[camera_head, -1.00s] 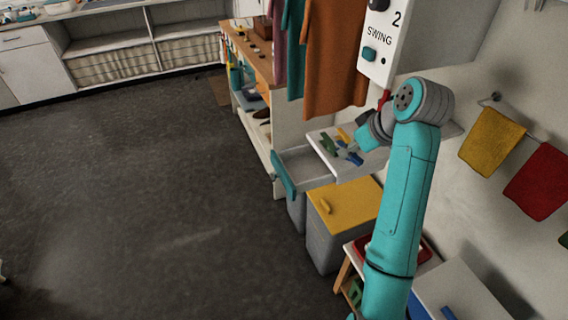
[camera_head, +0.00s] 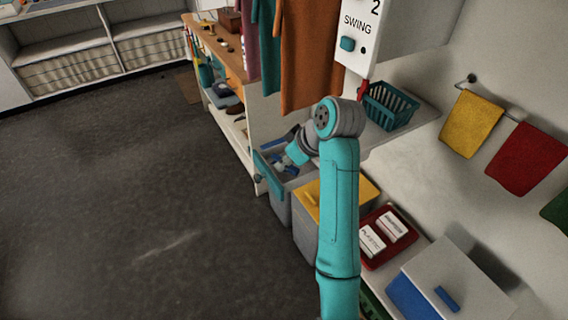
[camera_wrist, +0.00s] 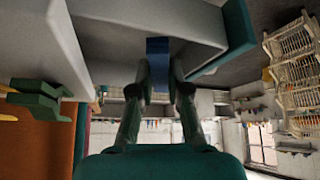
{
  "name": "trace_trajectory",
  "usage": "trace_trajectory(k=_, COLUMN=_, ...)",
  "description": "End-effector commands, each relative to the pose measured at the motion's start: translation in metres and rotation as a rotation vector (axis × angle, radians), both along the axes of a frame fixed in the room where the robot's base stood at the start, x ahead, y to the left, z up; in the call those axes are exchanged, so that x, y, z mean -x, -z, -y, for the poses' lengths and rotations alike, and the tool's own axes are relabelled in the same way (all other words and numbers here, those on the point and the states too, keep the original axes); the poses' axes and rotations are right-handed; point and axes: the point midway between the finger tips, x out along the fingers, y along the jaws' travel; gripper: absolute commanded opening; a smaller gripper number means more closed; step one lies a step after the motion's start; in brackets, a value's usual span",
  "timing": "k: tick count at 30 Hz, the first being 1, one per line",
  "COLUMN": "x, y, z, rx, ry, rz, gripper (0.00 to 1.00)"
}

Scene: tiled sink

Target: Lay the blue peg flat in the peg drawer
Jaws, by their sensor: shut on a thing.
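The blue peg (camera_wrist: 157,62) is held upright in the picture between the two fingertips of my gripper (camera_wrist: 158,84) in the wrist view. The pale grey drawer (camera_wrist: 115,42) with its teal front (camera_wrist: 238,32) fills the top of that view, behind the peg. In the head view the peg drawer (camera_head: 268,172) stands pulled out under the counter. My gripper (camera_head: 284,166) is at the drawer, mostly hidden by my wrist. I cannot tell whether the peg touches the drawer floor.
A teal basket (camera_head: 390,106) stands on the counter. A red tray (camera_head: 372,262) with white cards is nearer. The floor at left is clear.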

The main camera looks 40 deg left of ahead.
Motion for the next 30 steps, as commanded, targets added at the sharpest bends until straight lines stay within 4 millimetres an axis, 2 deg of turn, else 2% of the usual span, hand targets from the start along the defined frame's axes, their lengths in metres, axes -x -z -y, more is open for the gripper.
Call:
trace_trajectory(k=4, x=0.003, y=0.018, z=0.005, rx=0.001, ry=-0.002, rz=-0.001, gripper=0.00)
trace_trajectory(k=15, x=0.003, y=0.022, z=0.005, rx=0.000, ry=-0.003, rz=-0.001, gripper=0.00)
trace_trajectory(k=16, x=0.003, y=0.022, z=0.005, rx=0.000, ry=-0.003, rz=-0.001, gripper=0.18)
trace_trajectory(k=17, x=0.003, y=0.022, z=0.005, rx=0.000, ry=-0.004, rz=0.000, gripper=0.26)
trace_trajectory(k=26, x=0.003, y=0.021, z=0.005, rx=0.000, ry=-0.003, rz=-0.001, gripper=0.26)
trace_trajectory(k=30, x=0.002, y=0.014, z=0.004, rx=0.000, ry=-0.002, rz=0.000, gripper=0.26)
